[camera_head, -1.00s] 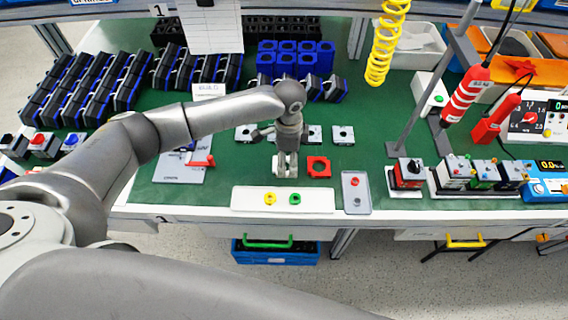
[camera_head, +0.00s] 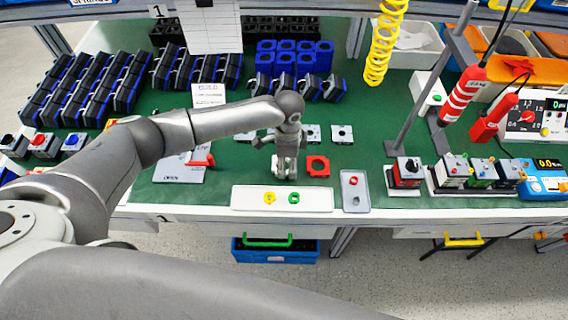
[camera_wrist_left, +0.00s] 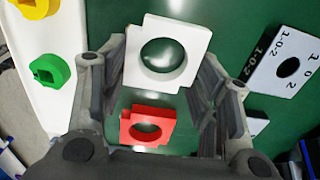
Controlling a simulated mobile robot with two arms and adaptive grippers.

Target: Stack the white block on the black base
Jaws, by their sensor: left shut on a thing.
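A white square block (camera_wrist_left: 133,66) with a round hole is between the fingers of my left gripper (camera_wrist_left: 163,72) in the left wrist view. My left gripper (camera_head: 286,168) is shut on it over the green worktop in the head view. Whether the block still touches the worktop is hard to tell. Black blocks with blue edges (camera_head: 62,90) stand in rows at the left and back; which one is the black base is not clear. My right gripper is not in view.
A red square block (camera_head: 318,166) lies just right of the gripper. A white tray (camera_head: 315,199) with yellow and green rings is in front, with a grey plate (camera_head: 356,203) beside it. Switch units (camera_head: 478,172) stand at the right. Green worktop shows around.

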